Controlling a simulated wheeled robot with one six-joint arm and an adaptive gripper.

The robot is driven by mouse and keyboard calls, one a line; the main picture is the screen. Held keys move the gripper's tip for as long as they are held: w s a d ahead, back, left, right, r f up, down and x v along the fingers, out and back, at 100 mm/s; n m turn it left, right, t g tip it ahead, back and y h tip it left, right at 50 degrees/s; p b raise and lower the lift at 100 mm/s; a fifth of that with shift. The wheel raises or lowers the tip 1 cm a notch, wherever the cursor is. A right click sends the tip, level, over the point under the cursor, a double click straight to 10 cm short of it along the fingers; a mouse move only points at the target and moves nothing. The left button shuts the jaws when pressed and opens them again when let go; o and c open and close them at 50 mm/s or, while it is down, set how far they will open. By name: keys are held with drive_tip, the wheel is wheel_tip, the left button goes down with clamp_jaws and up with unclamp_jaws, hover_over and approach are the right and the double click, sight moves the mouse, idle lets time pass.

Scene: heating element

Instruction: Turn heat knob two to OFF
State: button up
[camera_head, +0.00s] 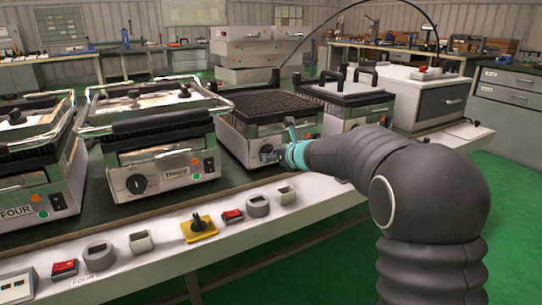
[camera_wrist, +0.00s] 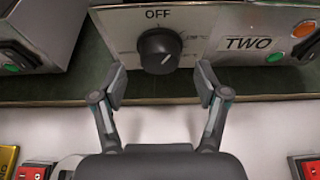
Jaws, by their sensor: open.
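Heat knob two (camera_wrist: 159,50) is a round black knob on a metal front panel, below the printed word OFF (camera_wrist: 158,13). A small pale mark on the knob seems to point to the lower right, away from OFF. The label TWO (camera_wrist: 248,43) is to its right. My gripper (camera_wrist: 161,84) is open, with its fingers apart just below the knob on either side, and nothing between them. In the head view, the heater (camera_head: 270,106) shows a dark ridged plate, and my gripper (camera_head: 290,130) is at its front, partly hiding the panel. The knob (camera_head: 266,152) shows just left of it.
An orange light (camera_wrist: 303,28), a green light (camera_wrist: 275,57) and a black switch sit right of the label. Heater THREE (camera_head: 160,165) stands close on the left. The white bench front (camera_head: 150,262) carries red switches and a yellow rotary switch (camera_head: 199,229).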

drive_tip(key=shift+x, duration=1.5)
drive_tip(key=c, duration=1.2)
drive_tip(key=shift+f+b, duration=0.1)
drive_tip(key=shift+b, duration=0.25)
drive_tip(key=n+h+b, duration=0.1)
drive_tip(key=b, duration=0.2)
drive_tip(key=shift+a+f+n+t, duration=0.1)
drive_tip(key=shift+f+n+t, duration=0.05)
drive_tip(key=shift+n+t, duration=0.25)
drive_tip(key=n+t+b, duration=0.1)
drive_tip(key=n+b, duration=0.1)
drive_tip(key=b, duration=0.2)
drive_tip(key=shift+h, duration=0.4)
drive_tip(key=shift+o, duration=0.2)
drive_tip(key=shift+r, duration=0.25)
